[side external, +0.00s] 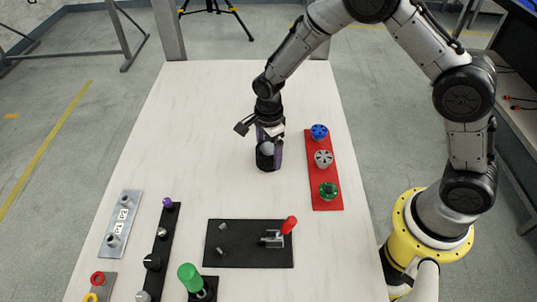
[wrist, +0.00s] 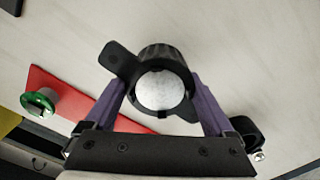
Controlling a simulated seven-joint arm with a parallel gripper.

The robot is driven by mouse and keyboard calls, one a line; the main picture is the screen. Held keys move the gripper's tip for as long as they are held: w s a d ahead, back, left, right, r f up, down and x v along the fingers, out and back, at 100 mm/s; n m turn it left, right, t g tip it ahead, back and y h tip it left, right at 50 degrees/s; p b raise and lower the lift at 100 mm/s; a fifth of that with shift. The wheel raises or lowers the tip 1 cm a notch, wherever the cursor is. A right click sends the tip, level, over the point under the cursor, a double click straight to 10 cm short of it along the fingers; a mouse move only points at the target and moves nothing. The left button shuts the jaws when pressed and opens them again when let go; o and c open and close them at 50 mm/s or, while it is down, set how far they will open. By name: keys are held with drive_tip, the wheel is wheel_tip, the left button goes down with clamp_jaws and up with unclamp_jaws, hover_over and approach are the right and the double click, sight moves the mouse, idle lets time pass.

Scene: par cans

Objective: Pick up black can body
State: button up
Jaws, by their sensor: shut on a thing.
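The black can body (side external: 268,161) stands near the middle of the table, left of the red board. In the wrist view the black can body (wrist: 165,57) shows dark ribbed walls, flat tabs at its sides and a pale round thing inside. My gripper (side external: 268,146) comes down on it from above. In the wrist view the two purple fingers of my gripper (wrist: 160,95) lie against opposite sides of the can, shut on it. I cannot tell whether the can touches the table.
A red board (side external: 334,198) with blue, grey and green knobs stands close on the right. A black plate (side external: 225,255) with a red-handled clamp (side external: 290,225) lies in front. A green-topped lever (side external: 189,277) and black strip (side external: 160,245) are front left. The table (side external: 200,120) is clear to the left.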

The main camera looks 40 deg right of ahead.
clamp_jaws()
drive_tip(key=shift+r, duration=0.1)
